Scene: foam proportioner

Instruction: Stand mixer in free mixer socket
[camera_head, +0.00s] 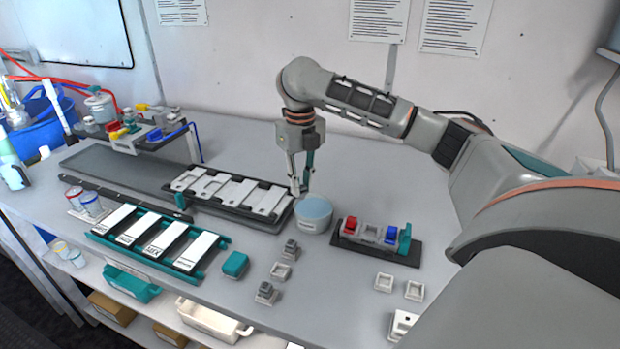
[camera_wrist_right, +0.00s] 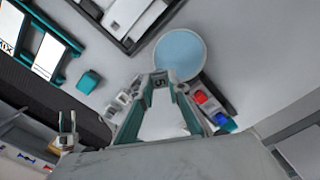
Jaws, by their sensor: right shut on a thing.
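My right gripper (camera_head: 301,188) points down just behind a round tub with a blue top (camera_head: 313,213). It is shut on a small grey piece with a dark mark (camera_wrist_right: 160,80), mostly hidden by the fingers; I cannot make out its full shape. Small grey square sockets stand in a column: the rear (camera_head: 290,248) and front (camera_head: 265,292) ones hold dark grey pieces, and the middle one (camera_head: 281,271) looks empty. What seems to be my left gripper (camera_wrist_right: 66,122) shows small, fingers apart and empty, in the right wrist view; it is outside the head view.
A dark rack (camera_head: 375,250) holds red and blue blocks. Two empty pale sockets (camera_head: 384,282) (camera_head: 414,290) lie in front of it. A teal block (camera_head: 235,264), a teal rack of white cards (camera_head: 150,238) and a black tray (camera_head: 228,194) stand left. Bare table lies behind the tub.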

